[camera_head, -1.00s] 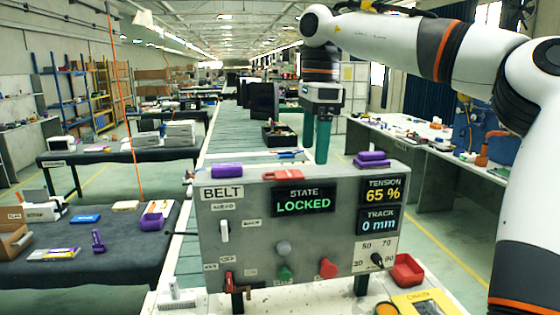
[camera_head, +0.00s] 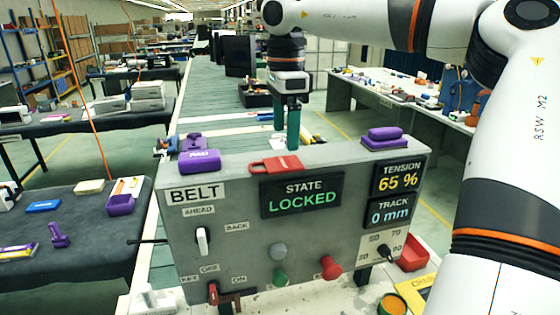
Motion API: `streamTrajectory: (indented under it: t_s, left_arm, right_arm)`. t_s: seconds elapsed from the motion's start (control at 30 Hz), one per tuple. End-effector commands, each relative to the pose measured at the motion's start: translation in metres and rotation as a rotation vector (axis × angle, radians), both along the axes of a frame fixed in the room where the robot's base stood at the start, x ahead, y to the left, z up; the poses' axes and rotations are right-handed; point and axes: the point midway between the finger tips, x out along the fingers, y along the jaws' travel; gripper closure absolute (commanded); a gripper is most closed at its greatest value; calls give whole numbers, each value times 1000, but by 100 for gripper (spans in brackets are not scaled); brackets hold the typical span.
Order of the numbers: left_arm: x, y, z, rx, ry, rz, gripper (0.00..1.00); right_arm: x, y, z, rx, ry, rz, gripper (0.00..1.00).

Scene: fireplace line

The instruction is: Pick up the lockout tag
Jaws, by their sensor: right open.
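A flat red tag (camera_head: 276,165) with a hole at its left end lies on top of the grey control box (camera_head: 330,228); it looks like the lockout tag. My right gripper (camera_head: 286,131) points down with its green fingers apart and empty. In the picture its fingertips are just above and slightly right of the tag, apart from it; the exact depth gap is hard to tell. The box display (camera_head: 301,195) reads STATE LOCKED. My left gripper is not in view.
Purple objects sit on the box top at left (camera_head: 199,161) and right (camera_head: 384,138). A red bin (camera_head: 412,254) stands right of the box. A dark table (camera_head: 85,210) is at left.

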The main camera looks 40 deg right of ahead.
Motion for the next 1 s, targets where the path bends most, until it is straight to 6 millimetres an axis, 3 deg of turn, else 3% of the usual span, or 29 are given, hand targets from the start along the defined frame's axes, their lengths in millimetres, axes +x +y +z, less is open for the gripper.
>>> streamTrajectory:
  t_s: [0.3, 0.5, 1.0]
  left_arm:
    - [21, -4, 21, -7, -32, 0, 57]
    - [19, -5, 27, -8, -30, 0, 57]
    - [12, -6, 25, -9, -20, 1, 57]
  right_arm:
    - [-1, -7, -28, 2, 4, 1, 20]
    - [-1, -9, -55, 1, 2, 1, 20]
    - [0, -9, -60, 0, -1, 0, 20]
